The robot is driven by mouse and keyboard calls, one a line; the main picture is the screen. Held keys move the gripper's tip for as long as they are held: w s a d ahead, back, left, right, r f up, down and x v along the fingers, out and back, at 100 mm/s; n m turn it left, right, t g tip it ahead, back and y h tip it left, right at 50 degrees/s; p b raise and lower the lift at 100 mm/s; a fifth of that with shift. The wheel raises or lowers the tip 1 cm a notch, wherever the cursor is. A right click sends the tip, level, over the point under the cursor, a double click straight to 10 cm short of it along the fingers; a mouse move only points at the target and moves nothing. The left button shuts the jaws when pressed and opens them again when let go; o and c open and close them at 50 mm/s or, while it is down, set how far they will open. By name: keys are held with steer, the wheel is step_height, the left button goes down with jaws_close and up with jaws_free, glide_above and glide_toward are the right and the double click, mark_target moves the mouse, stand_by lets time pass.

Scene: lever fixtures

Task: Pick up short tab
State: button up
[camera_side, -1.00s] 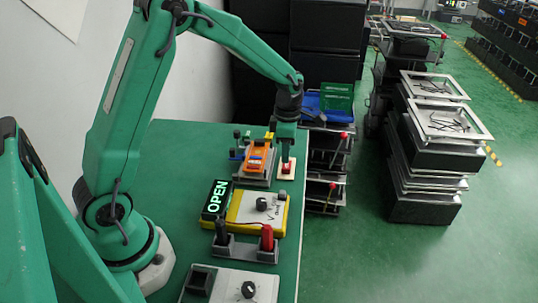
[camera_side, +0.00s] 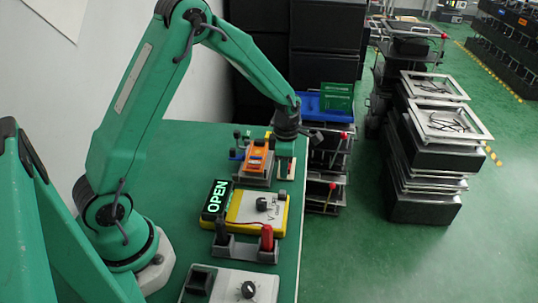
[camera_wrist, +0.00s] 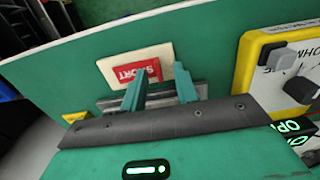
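The short tab (camera_wrist: 138,73) is a flat red piece with white lettering. In the wrist view it lies on a cream plate (camera_wrist: 109,68) on the green table. My gripper (camera_wrist: 158,72) has its two teal fingers apart, with nothing held between them. The left finger overlaps the lower part of the tab in the picture; I cannot tell whether it touches. In the side view my gripper (camera_side: 286,160) hangs above the plate at the table's right edge, and the tab is mostly hidden there.
An orange device (camera_side: 258,155) stands just left of my gripper. A yellow-edged box (camera_side: 257,207) with a knob and a lit OPEN sign (camera_side: 216,200) are nearer the camera. A holder with black and red handles (camera_side: 266,238) follows. Floor lies beyond the table edge.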

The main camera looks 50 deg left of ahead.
stand_by(0.3)
jaws_close()
steer(key=shift+r, duration=0.2)
steer(key=shift+r, duration=0.6)
steer(key=r, duration=0.1)
steer(key=d+r, duration=0.1)
steer(key=r, duration=0.1)
steer(key=shift+s+r, duration=0.1)
steer(key=shift+s, duration=0.1)
steer(key=s+d+r, duration=0.4)
steer(key=d+r, duration=0.2)
steer(key=d, duration=0.3)
steer(key=shift+s+d+r, duration=0.15)
steer(key=shift+s+d, duration=0.1)
steer(key=shift+s, duration=0.15)
